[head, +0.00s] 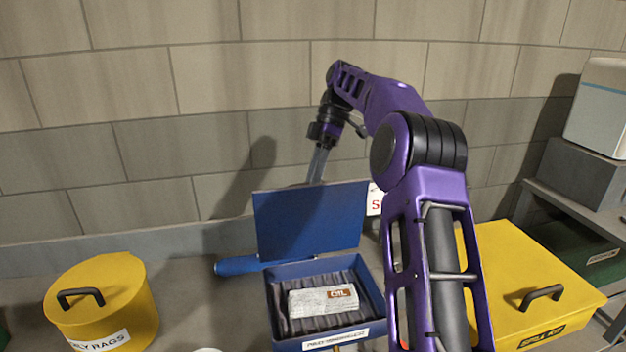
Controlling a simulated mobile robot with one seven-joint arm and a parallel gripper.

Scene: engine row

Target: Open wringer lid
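The wringer looks to be the blue open box (376,292) with a white front label too small to read surely. Its flat blue lid (311,222) stands up at the back edge, roughly upright, so the box is open. Inside lie dark ribbed material (290,326) and a pale packet (318,301) marked OIL. My gripper (317,166) points down at the lid's top edge, a little right of its middle. The fingertips are at or behind that edge. I cannot tell whether they touch the lid or how far apart they are.
A yellow round OILY RAGS bin (105,296) stands at left, a yellow SPILL KIT box (518,277) at right. A blue cylinder (238,265) lies behind the wringer at left. A partly hidden white sign (375,200) is behind the lid. A block wall closes the back.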

